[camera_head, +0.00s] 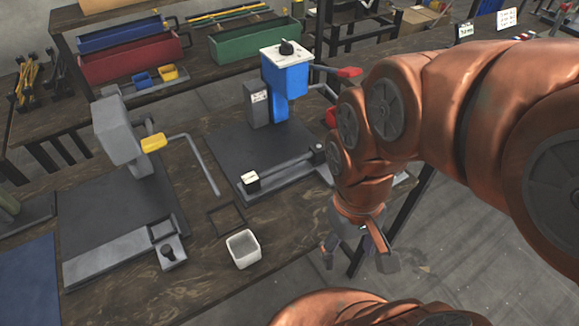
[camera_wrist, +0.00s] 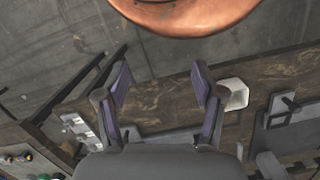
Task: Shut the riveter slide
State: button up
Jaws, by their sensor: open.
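Two rivet presses stand on the wooden bench. The blue riveter (camera_head: 285,80) has a black knob on top, a red-tipped lever (camera_head: 348,72) and a dark base plate. A grey slide rail (camera_head: 284,171) runs along its front edge, with a small white-topped block (camera_head: 251,181) at its left end. The grey riveter (camera_head: 118,133) has a yellow-tipped lever and its own rail (camera_head: 108,257) at the front. I cannot tell how far either slide is open. My gripper (camera_head: 358,256) hangs off the bench's front right edge, open and empty, touching neither press. Its spread fingers also show in the wrist view (camera_wrist: 160,82).
A small white bin (camera_head: 243,249) stands at the bench's front edge; it also shows in the wrist view (camera_wrist: 236,94). Red (camera_head: 130,60) and green (camera_head: 256,42) bins stand behind. Open floor lies below my gripper.

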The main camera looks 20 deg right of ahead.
aim_at(269, 185)
jog(key=z, duration=0.45)
jog(key=k, duration=1)
jog(key=u, duration=0.9)
jog(key=i, duration=0.5)
jog(key=u, duration=0.05)
